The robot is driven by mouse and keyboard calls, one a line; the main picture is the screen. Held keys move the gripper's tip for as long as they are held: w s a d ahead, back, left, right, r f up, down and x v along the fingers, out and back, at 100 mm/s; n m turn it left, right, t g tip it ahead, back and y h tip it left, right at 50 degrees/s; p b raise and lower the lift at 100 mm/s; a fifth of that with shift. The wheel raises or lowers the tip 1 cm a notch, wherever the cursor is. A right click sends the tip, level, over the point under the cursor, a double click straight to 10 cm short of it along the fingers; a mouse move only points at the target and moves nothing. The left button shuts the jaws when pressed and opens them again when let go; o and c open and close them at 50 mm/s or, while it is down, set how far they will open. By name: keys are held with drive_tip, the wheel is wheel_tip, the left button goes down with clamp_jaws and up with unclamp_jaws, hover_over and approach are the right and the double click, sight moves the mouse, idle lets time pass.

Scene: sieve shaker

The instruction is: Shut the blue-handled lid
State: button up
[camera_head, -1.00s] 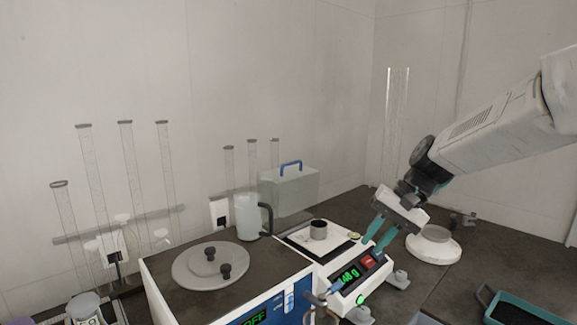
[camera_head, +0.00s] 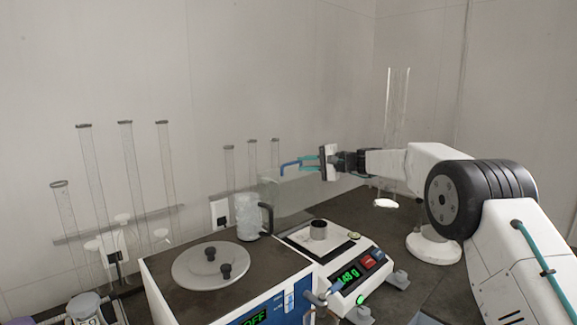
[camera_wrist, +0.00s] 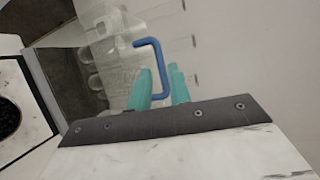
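The clear lid (camera_head: 288,192) stands raised behind the white balance, with its blue handle (camera_head: 288,165) along the top edge. My gripper (camera_head: 305,163) is at the right end of the handle. Its two teal fingers are open, with a gap between them. In the wrist view the blue handle (camera_wrist: 151,43) reaches down between the fingertips (camera_wrist: 160,80); I see no clear closing on it.
A shaker (camera_head: 190,290) with a grey round cover stands left of the balance. Several clear tubes (camera_head: 132,170) stand at the back left. A tall clear cylinder (camera_head: 396,130) stands behind my arm.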

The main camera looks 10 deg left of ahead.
sight(291, 164)
drive_tip(key=x, duration=0.6)
drive_tip(key=shift+w+a+f, duration=0.1)
drive_tip(key=shift+a, duration=0.2)
clamp_jaws()
